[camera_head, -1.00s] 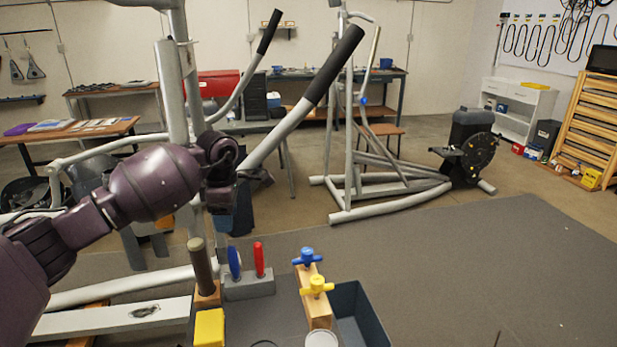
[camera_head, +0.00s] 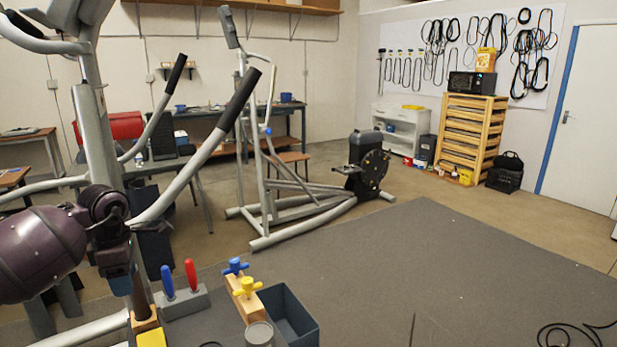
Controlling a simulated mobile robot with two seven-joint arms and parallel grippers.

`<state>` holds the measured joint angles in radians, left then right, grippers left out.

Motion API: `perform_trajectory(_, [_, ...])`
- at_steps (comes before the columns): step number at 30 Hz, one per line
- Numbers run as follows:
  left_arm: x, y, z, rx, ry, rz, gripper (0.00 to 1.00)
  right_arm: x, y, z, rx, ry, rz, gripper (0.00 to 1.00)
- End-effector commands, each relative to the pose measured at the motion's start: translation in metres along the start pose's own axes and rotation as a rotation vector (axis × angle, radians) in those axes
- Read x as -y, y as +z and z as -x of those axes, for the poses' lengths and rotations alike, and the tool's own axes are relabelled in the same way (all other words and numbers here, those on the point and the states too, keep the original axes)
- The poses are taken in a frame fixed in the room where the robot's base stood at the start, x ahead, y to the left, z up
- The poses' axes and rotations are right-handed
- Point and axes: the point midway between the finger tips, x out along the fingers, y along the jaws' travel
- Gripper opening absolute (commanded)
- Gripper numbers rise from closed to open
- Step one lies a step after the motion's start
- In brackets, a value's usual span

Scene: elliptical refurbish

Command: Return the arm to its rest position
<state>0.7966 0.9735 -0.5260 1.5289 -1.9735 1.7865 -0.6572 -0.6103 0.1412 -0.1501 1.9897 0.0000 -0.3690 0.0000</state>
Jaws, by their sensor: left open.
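My left arm (camera_head: 45,250), purple with dark joints, comes in from the left edge and is bent at the wrist. My left gripper (camera_head: 117,272) points down in front of the near elliptical machine's grey post, and it is open. I see nothing held in it, but its fingertips are dark and hard to make out. My right gripper is not in view.
Below the gripper stand a grey block (camera_head: 185,303) with blue and red handled tools, a wooden block (camera_head: 250,308) with blue and yellow knobs, and a dark blue bin (camera_head: 290,318). The near elliptical (camera_head: 95,130) is close.

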Motion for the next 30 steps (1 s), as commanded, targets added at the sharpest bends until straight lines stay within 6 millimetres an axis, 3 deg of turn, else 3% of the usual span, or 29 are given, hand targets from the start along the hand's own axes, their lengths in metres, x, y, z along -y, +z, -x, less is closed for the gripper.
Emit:
perform_trajectory(8, [-0.005,0.059,0.014,0.355,0.041,0.102,0.52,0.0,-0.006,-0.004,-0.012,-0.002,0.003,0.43])
perform_trajectory(15, [0.015,0.14,0.066,0.853,-0.073,0.221,0.52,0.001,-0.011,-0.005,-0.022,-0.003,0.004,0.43])
perform_trajectory(21, [0.044,0.188,0.101,1.27,-0.342,0.433,0.52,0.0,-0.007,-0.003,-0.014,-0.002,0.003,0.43])
perform_trajectory(26, [0.057,0.199,0.11,1.544,-0.639,0.711,0.52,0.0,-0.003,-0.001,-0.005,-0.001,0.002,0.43])
perform_trajectory(30, [0.058,0.19,0.097,1.716,-0.937,1.049,0.52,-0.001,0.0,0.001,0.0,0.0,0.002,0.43])
